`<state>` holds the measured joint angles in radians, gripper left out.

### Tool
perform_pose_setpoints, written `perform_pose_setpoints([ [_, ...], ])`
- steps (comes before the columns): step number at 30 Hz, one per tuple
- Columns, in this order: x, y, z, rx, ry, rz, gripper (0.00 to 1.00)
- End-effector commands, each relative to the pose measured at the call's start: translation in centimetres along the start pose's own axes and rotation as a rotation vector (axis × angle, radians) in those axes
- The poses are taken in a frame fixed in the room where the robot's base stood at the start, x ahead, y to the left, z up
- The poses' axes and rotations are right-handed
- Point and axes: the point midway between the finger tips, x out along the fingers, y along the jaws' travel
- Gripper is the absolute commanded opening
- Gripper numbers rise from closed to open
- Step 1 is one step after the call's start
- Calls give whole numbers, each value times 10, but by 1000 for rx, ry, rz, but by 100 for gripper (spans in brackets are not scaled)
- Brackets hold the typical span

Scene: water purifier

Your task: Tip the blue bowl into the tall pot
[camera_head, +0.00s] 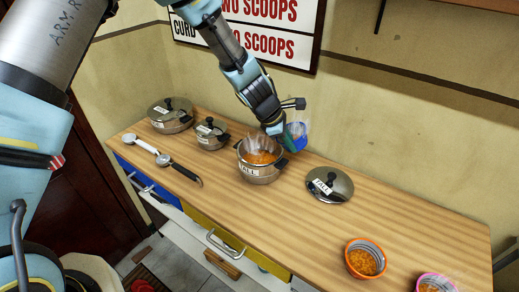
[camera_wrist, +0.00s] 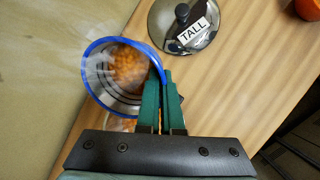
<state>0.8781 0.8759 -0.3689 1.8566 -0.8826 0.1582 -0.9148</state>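The blue bowl (camera_wrist: 88,55), steel with a blue rim, is held by my gripper (camera_wrist: 160,78). The fingers are shut on its wall at the rim. In the head view the bowl (camera_head: 299,130) is mostly hidden behind my gripper (camera_head: 279,134) and looks tilted. Orange bits show inside its rim in the wrist view. The tall pot (camera_head: 262,176), steel and labelled, stands open on the counter just below and left of my gripper. Orange bits lie in it, with a whitish haze above. Whether bits are falling now I cannot tell.
The lid marked TALL (camera_head: 329,184) lies right of the pot. Two lidded pots (camera_head: 170,116) (camera_head: 210,135) and two utensils (camera_head: 180,170) are at the left. An orange bowl (camera_head: 365,259) and a pink bowl (camera_head: 436,283) with orange bits stand front right. The counter (camera_head: 290,220) between is clear.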

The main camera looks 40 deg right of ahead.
Motion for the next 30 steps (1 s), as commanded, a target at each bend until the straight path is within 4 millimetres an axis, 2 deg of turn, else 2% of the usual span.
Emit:
perform_pose_setpoints([
  [30,-15,1,-9,-26,-137,16,0],
])
